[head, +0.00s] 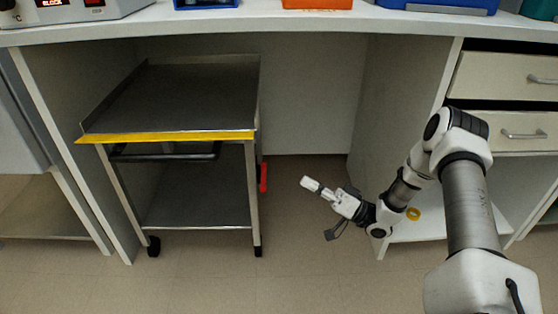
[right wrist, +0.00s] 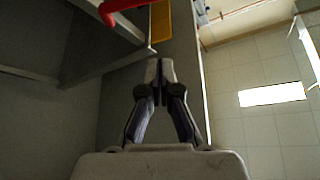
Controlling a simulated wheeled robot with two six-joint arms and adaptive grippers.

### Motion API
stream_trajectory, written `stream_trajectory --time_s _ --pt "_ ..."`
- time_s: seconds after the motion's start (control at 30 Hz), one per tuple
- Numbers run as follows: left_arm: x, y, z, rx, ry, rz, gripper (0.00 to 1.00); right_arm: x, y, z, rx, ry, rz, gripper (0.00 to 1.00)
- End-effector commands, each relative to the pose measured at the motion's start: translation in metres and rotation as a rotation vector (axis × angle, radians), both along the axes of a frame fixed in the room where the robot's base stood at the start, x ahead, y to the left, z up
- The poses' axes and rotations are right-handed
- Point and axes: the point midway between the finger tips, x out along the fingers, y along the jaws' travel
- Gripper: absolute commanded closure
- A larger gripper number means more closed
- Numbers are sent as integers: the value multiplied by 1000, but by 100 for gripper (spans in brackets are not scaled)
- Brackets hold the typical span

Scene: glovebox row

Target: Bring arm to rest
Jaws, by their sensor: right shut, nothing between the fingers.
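My right arm (head: 468,205) comes in from the lower right and bends down at its elbow. My right gripper (head: 311,184) is in the open space under the counter, to the right of the cart, and points left. In the right wrist view the right gripper (right wrist: 160,72) has its fingertips together, with nothing between them. It is apart from the cart and the floor in the head view. My left gripper is not in view.
A metal cart (head: 190,136) with a yellow front edge stands under the counter (head: 300,22). A red part (head: 263,177) sits on its right side. Drawers (head: 505,132) are at the right. A yellow ring (head: 413,214) lies on a low white shelf. Floor in front is clear.

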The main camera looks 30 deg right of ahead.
Motion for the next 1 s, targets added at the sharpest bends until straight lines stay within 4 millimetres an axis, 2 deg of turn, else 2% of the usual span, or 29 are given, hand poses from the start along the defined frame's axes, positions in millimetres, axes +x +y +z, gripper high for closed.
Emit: stream_trajectory --time_s 0.17,0.27,0.37,0.4,0.47,0.5,0.57,0.6,0.67,0.7,0.8,0.87,0.97,1.0 --pt "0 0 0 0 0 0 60 0 1 0 -1 1 0 100" --pt "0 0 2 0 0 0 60 9 12 -6 -20 44 -22 100" --pt "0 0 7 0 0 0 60 30 47 -33 -97 199 -90 100" --pt "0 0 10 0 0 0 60 37 68 -54 -157 301 -125 100" --pt "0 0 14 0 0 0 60 34 101 -94 -277 490 -167 100" --pt "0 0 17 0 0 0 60 22 120 -123 -374 624 -184 100" --pt "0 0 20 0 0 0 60 -7 141 -162 -519 811 -194 100" --pt "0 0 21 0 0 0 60 -31 150 -183 -611 922 -191 100" --pt "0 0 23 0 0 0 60 -68 157 -205 -735 1066 -179 100" --pt "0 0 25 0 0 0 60 -93 160 -216 -811 1150 -167 100" --pt "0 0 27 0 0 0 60 -153 161 -230 -977 1333 -135 100" --pt "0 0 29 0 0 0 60 -186 159 -232 -1064 1429 -114 100" --pt "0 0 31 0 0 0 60 -240 152 -228 -1200 1577 -77 100" --pt "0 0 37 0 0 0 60 -257 149 -219 -1244 1626 -67 100"
